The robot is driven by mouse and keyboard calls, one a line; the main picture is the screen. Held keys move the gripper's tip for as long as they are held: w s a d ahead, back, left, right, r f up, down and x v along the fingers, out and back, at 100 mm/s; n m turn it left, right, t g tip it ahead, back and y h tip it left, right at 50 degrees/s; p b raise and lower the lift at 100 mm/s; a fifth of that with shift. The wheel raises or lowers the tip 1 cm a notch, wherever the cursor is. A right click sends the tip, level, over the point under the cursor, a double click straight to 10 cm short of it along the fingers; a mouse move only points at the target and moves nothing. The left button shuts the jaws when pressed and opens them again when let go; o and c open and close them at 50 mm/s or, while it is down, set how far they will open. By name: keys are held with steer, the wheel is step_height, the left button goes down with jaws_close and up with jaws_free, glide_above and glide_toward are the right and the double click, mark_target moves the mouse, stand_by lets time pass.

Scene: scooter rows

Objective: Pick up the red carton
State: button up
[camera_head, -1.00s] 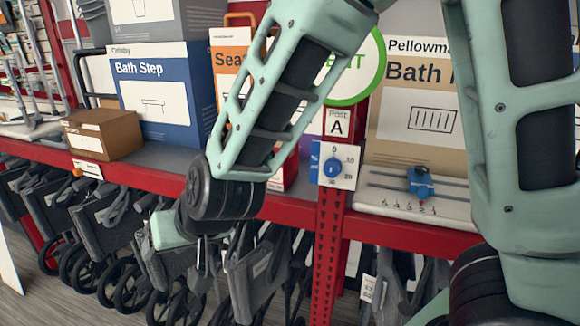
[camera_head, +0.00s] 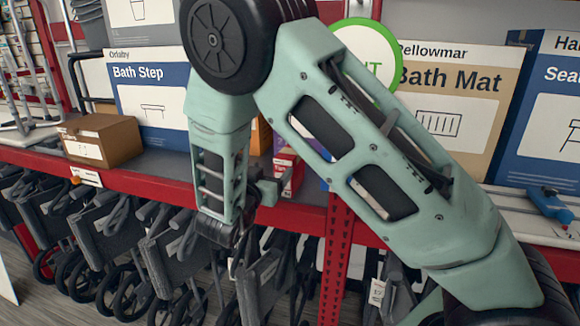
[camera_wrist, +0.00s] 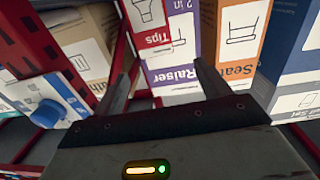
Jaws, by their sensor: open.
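The red carton (camera_head: 288,172) stands on the shelf behind the red front rail, partly hidden by my arm. In the wrist view the red carton (camera_wrist: 157,43) shows at upper centre-left, tilted, with the word "Tips" and a white panel. My gripper (camera_wrist: 163,55) is open and empty. Its left finger is near the red carton's lower left side; its right finger is over the side of the purple-and-white Raiser box (camera_wrist: 172,78). I cannot tell whether either finger touches anything. In the head view my arm hides the fingers.
An orange Seat box (camera_wrist: 238,35) stands close beside the right finger. A blue Bath Step box (camera_head: 150,95) and brown carton (camera_head: 102,139) stand to the left. A red post (camera_head: 336,250) is right of the red carton. Folded walkers (camera_head: 150,255) hang below.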

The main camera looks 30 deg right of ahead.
mark_target(288, 153)
steer(key=p+x, duration=0.2)
steer(key=x, duration=0.4)
steer(key=shift+w+d, duration=0.25)
steer(key=shift+d, duration=0.05)
steer(key=p+x, duration=0.1)
steer(key=x, duration=0.1)
steer(key=p+x, duration=0.2)
steer(key=shift+s+d, duration=0.1)
steer(key=shift+d, duration=0.3)
steer(key=shift+w+d+f, duration=0.2)
steer(key=shift+w+d, duration=0.05)
steer(key=shift+d, duration=0.05)
steer(key=c, duration=1.4)
steer(key=shift+c, duration=0.3)
steer(key=shift+r, duration=0.1)
